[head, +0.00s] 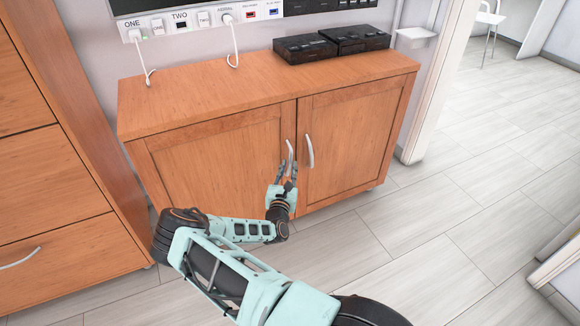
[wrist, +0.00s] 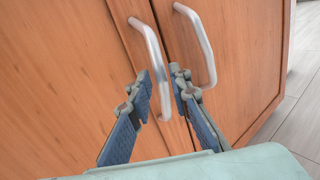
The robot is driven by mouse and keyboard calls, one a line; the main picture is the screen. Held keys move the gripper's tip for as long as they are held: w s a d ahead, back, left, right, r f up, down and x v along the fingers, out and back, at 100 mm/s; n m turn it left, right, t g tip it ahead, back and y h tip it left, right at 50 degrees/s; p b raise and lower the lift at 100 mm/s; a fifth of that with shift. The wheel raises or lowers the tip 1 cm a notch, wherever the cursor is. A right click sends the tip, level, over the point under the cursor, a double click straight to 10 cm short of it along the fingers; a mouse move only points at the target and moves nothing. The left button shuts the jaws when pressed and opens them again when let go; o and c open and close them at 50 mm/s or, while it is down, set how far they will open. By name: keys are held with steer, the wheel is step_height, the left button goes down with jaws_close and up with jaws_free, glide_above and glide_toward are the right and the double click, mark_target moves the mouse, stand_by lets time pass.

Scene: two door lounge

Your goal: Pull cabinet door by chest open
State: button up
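The wooden cabinet has two doors, both shut. The left door (head: 215,165), on the side of the chest of drawers (head: 50,170), has a curved silver handle (head: 290,157) near its right edge. In the wrist view this handle (wrist: 150,50) runs down between my fingertips. My gripper (head: 287,171) is at the lower part of the handle, and its two blue-grey fingers (wrist: 161,88) are spread, one on each side of it. I cannot tell whether either finger touches it. The right door (head: 350,140) has its own handle (head: 309,151), which also shows in the wrist view (wrist: 202,45), just right of the right finger.
Dark boxes (head: 332,43) lie on the cabinet top (head: 220,88), with white cables hanging behind from a wall panel (head: 190,20). The chest stands close at the left. Tiled floor (head: 430,240) is free to the front and right. A doorway opens at the right.

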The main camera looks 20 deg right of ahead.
mark_target(290, 163)
steer(key=shift+b+x, duration=0.35)
steer(key=shift+x, duration=1.2)
steer(key=shift+c, duration=0.3)
steer(key=shift+a, duration=0.1)
jaws_close()
